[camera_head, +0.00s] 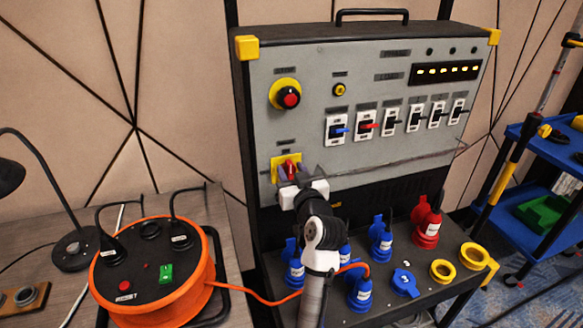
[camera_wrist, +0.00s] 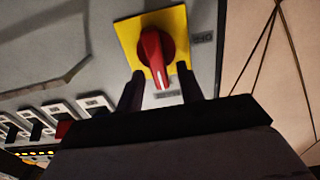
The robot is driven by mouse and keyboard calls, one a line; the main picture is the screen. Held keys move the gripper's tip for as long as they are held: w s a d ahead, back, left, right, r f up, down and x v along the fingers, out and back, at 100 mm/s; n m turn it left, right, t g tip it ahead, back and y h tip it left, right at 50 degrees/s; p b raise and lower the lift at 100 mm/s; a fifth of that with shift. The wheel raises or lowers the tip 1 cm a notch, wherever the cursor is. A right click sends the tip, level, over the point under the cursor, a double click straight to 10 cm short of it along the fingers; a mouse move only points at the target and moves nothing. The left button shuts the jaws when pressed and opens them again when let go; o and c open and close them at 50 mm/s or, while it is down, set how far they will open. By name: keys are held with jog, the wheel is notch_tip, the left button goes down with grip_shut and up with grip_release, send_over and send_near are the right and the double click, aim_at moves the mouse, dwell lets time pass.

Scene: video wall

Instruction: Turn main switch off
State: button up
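The main switch is a red rotary knob (camera_head: 290,168) on a yellow plate at the lower left of the grey panel. In the wrist view the red knob (camera_wrist: 152,50) sits on its yellow plate (camera_wrist: 128,32), its narrow grip pointing down in the picture and slightly right. My gripper (camera_wrist: 160,72) is open, with one dark finger on each side of the grip's lower end and visible gaps to both. In the head view my gripper (camera_head: 289,179) is just in front of the switch and partly hides it.
A red emergency button (camera_head: 290,98) and a row of small breakers (camera_head: 390,120) are above. Blue plugs (camera_head: 381,240) and a red plug (camera_head: 427,220) stand on the ledge below. An orange cable reel (camera_head: 200,285) is at left, its cable running past my arm.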

jog(key=shift+w+a, duration=0.1)
jog(key=shift+w, duration=0.05)
grip_shut()
